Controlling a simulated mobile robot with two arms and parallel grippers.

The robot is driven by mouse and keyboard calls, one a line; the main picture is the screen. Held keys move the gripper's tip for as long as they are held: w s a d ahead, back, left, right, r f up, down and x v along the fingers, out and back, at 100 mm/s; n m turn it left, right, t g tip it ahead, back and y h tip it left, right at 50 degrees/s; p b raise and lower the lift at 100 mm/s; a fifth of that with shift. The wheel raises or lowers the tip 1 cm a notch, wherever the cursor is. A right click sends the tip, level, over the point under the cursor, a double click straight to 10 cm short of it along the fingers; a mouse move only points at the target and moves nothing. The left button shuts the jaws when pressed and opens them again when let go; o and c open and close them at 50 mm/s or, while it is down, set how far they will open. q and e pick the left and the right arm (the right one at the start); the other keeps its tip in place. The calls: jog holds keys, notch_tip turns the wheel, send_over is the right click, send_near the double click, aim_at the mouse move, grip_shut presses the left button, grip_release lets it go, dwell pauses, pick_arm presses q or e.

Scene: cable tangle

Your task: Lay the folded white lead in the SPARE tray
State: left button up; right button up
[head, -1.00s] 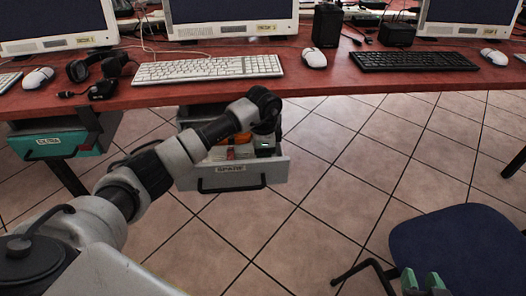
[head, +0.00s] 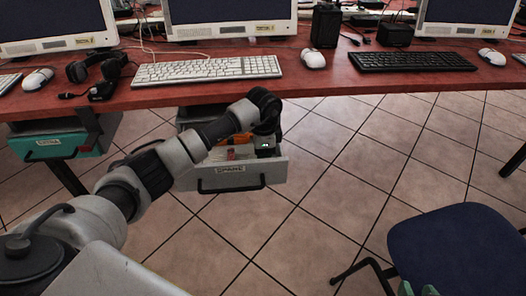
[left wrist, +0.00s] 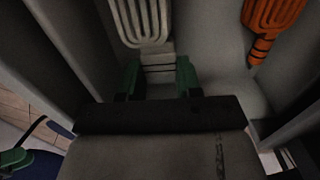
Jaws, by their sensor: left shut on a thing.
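The SPARE tray (head: 215,183) is an open grey drawer under the desk, its label facing front. My left arm reaches over it, and its gripper is down inside the tray, mostly hidden by the arm in the head view. In the left wrist view my left gripper (left wrist: 158,82) has its green fingers shut on the strapped end of the folded white lead (left wrist: 143,18). The lead lies along the grey tray floor or just above it; I cannot tell which. My right gripper (head: 418,289) shows only its green fingertips, apart and empty, at the bottom edge near the chair.
An orange folded lead (left wrist: 272,18) lies in the tray, right of the white one. A teal tray (head: 60,145) hangs under the desk at left. The red desk (head: 320,80) carries keyboards, mice and monitors. A blue chair (head: 460,250) stands at right; tiled floor is clear between.

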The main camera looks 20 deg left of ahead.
pick_arm(q)
jog(key=shift+f, duration=0.2)
dwell(0.3)
jog(key=shift+f, duration=0.25)
jog(key=o, duration=1)
jog(key=shift+o, duration=0.2)
